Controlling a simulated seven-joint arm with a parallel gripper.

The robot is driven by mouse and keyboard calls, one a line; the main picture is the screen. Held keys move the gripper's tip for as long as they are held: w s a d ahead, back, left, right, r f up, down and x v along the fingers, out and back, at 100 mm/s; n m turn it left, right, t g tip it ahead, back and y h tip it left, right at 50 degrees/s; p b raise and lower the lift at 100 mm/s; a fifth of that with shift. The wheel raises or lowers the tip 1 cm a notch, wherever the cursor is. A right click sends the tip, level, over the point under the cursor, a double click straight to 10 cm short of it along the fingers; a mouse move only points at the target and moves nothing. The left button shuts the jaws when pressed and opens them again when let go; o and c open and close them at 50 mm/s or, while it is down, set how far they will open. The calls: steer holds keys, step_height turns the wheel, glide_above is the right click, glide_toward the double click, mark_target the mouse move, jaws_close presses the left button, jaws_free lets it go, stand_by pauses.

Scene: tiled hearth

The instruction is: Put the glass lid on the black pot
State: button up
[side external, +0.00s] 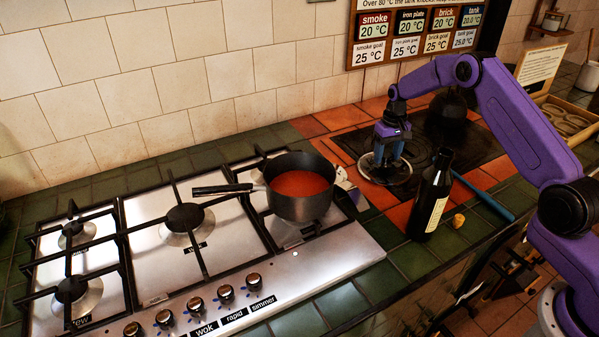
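The black pot (302,204) stands upright on the right burner of the hob, uncovered, with red liquid inside. Its long handle points left. The glass lid (398,179) is a round, clear disc with a pale rim, low over the dark plate to the right of the pot. I cannot tell whether it touches the plate.
A dark bottle (430,200) stands right of the lid, near the front edge, with a cork (458,220) beside it. A blue rod (484,195) lies behind the bottle. A dark round vessel (452,112) stands at the back. The left burners (185,218) are empty.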

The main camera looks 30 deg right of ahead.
steer(key=c, duration=0.7)
steer(key=shift+r, duration=3.55)
step_height(320, 180, up, 21)
steer(key=s+a+n, duration=0.2)
steer(key=s+a, duration=0.1)
steer(key=a, duration=1.4)
steer(key=s+a+n, duration=0.2)
steer(key=a, duration=1.4)
steer(key=shift+s+a+f, duration=0.15)
steer(key=shift+f, duration=1.1)
steer(key=shift+s+a+f, duration=0.1)
steer(key=shift+a+f, duration=0.05)
steer(key=shift+f, duration=1.05)
